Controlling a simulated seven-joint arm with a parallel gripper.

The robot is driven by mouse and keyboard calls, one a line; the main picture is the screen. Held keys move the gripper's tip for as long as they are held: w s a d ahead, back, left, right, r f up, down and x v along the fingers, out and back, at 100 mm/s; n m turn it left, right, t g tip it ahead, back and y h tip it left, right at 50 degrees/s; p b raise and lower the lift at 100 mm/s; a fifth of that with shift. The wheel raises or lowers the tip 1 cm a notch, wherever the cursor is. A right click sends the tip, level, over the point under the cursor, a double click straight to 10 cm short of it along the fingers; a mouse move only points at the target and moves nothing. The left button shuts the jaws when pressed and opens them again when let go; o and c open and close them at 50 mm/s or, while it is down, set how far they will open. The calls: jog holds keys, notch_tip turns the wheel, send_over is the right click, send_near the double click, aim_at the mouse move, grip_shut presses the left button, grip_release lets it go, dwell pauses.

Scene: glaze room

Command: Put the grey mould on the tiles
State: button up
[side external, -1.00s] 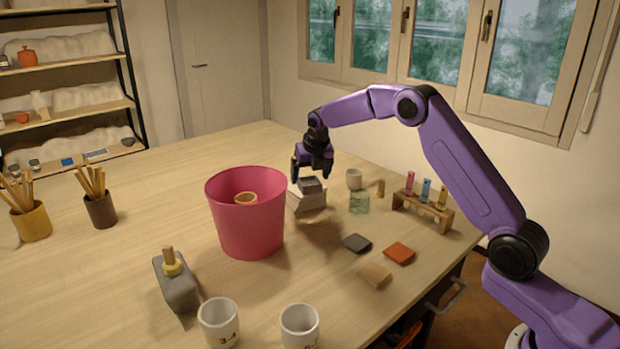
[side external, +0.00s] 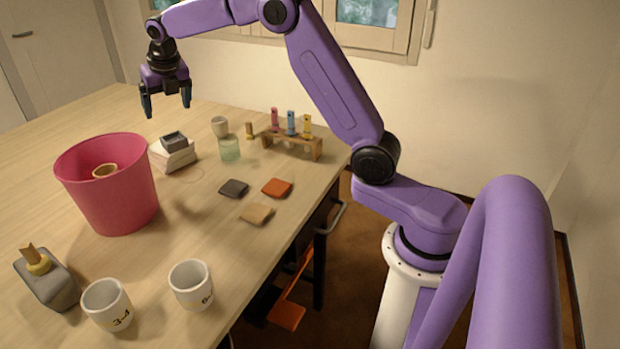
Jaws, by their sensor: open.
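The grey mould (side external: 174,141), a small dark grey block with what looks like a recess in its top, rests on the stack of white tiles (side external: 177,161). The stack stands on the table just right of the pink bucket. My gripper (side external: 167,108) is open and empty, fingers pointing down. It hangs above the mould and appears clear of it. The mould looks about level; the bucket rim hides a little of the stack's left side.
The pink bucket (side external: 112,195) holds a tan cylindrical thing. A pale cup (side external: 219,127), a green glass (side external: 229,149) and a wooden rack (side external: 292,143) stand to the right. Flat squares lie in front, including an orange one (side external: 277,187). Two white mugs stand near the front edge.

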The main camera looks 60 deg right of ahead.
jog(key=s+a+m+g+y, duration=0.1)
jog(key=s+a+m, duration=0.3)
jog(key=s+a, duration=0.5)
jog(key=s+a+m+g+y, duration=0.1)
jog(key=s+a+m, duration=0.4)
jog(key=s, duration=0.9)
jog(key=s+d+f+m, duration=0.2)
jog(key=s+m, duration=0.1)
jog(key=s, duration=0.5)
jog(key=s+d+f+m+g, duration=0.1)
jog(key=s+f+m, duration=0.1)
jog(key=s, duration=0.6)
jog(key=s+d+f+m+g, duration=0.1)
jog(key=s+m, duration=0.3)
jog(key=s, duration=0.4)
jog(key=shift+d+f, duration=0.55)
jog(key=shift+d, duration=0.3)
